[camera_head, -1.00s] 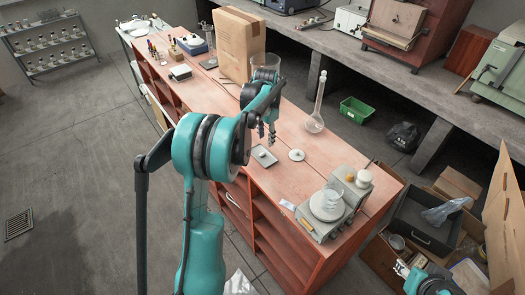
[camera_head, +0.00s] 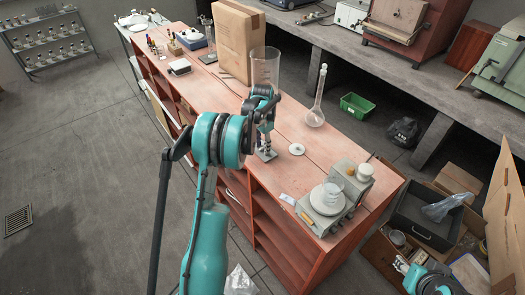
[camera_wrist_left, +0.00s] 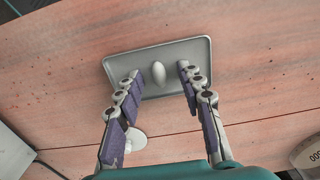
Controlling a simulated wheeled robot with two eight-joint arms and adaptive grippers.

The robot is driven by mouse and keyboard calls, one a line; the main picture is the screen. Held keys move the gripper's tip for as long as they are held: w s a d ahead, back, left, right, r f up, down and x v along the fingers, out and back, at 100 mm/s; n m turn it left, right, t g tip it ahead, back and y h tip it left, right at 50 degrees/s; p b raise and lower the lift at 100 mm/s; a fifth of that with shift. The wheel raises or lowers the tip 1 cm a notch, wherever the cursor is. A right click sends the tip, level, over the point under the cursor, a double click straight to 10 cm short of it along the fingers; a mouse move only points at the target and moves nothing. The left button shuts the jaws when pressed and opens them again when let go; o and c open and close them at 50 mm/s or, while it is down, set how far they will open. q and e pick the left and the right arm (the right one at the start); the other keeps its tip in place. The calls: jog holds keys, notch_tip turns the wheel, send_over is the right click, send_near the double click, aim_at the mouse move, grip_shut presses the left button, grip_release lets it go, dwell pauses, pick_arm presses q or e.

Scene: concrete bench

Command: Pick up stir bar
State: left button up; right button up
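The stir bar (camera_wrist_left: 158,73) is a small whitish oval lying on a shallow grey tray (camera_wrist_left: 190,50) in the left wrist view. My left gripper (camera_wrist_left: 160,75) is open. Its two fingers reach over the tray on either side of the stir bar, with gaps on both sides. In the head view the left gripper (camera_head: 265,150) points down at the small tray (camera_head: 273,155) on the wooden bench, and its fingers hide the stir bar. My right gripper (camera_head: 401,265) is at the lower right, low beside the bench; its finger opening is unclear.
A white disc (camera_head: 297,149) lies just right of the tray. A hotplate stirrer (camera_head: 325,212) stands near the bench's front end. A cardboard box (camera_head: 238,42) stands further back.

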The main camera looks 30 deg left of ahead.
aim_at(262, 148)
pick_arm(q)
jog(key=shift+r, duration=0.15)
jog(key=c, duration=0.8)
jog(key=shift+c, duration=0.2)
jog(key=shift+r, duration=0.65)
notch_tip(262, 148, up, 3)
jog(key=shift+f+p, duration=0.1)
jog(key=shift+p, duration=0.65)
jog(key=w+d+r+p, duration=0.2)
jog(key=d+r, duration=0.5)
jog(key=d, duration=0.4)
jog(key=shift+w, duration=0.85)
